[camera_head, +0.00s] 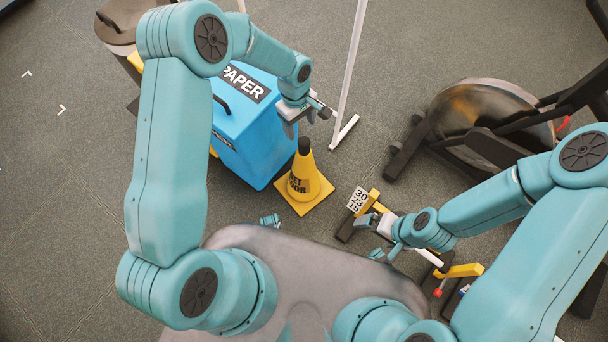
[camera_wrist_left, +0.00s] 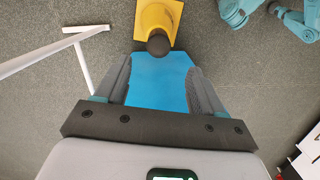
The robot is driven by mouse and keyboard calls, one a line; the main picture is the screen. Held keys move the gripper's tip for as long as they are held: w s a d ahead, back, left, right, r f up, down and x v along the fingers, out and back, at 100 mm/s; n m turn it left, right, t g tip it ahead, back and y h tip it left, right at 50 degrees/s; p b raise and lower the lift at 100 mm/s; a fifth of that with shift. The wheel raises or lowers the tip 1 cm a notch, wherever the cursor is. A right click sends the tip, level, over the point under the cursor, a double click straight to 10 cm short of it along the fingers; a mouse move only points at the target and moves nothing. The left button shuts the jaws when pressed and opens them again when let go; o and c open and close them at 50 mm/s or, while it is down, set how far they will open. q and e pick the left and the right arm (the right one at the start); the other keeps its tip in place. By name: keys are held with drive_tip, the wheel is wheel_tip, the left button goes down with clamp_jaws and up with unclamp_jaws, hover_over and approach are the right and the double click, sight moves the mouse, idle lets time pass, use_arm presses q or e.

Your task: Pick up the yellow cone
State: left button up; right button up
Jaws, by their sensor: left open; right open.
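The yellow cone (camera_head: 304,182) stands upright on the grey carpet on its square base, with a dark tip and dark lettering on its side. In the left wrist view the cone (camera_wrist_left: 157,20) is at the top centre, its dark tip facing the camera, just beyond the fingertips. My left gripper (camera_head: 308,117) is open and empty, above and slightly behind the cone's tip. It also shows in the left wrist view (camera_wrist_left: 160,70), fingers apart, with blue surface between them. My right gripper (camera_head: 376,222) is open, low and to the right of the cone.
A blue paper bin (camera_head: 252,135) stands directly left of the cone. A white stand (camera_head: 346,130) is behind it. A dark wheeled machine (camera_head: 490,120) is at the right. A yellow and black frame (camera_head: 460,270) lies near my right gripper. Bare carpet shows at the left.

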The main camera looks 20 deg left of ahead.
sight(304, 140)
use_arm(q)
drive_tip(key=f, duration=0.5)
drive_tip(key=shift+s+d+b, duration=0.15)
drive_tip(key=shift+d+b, duration=0.1)
drive_tip(key=shift+b, duration=0.1)
drive_tip(key=f, duration=0.1)
drive_tip(key=f+b, duration=0.1)
drive_tip(key=f, duration=0.3)
drive_tip(key=shift+s+d, duration=0.1)
drive_tip(key=shift+d, duration=0.25)
drive_tip(key=shift+r, duration=0.1)
clamp_jaws()
idle(0.4)
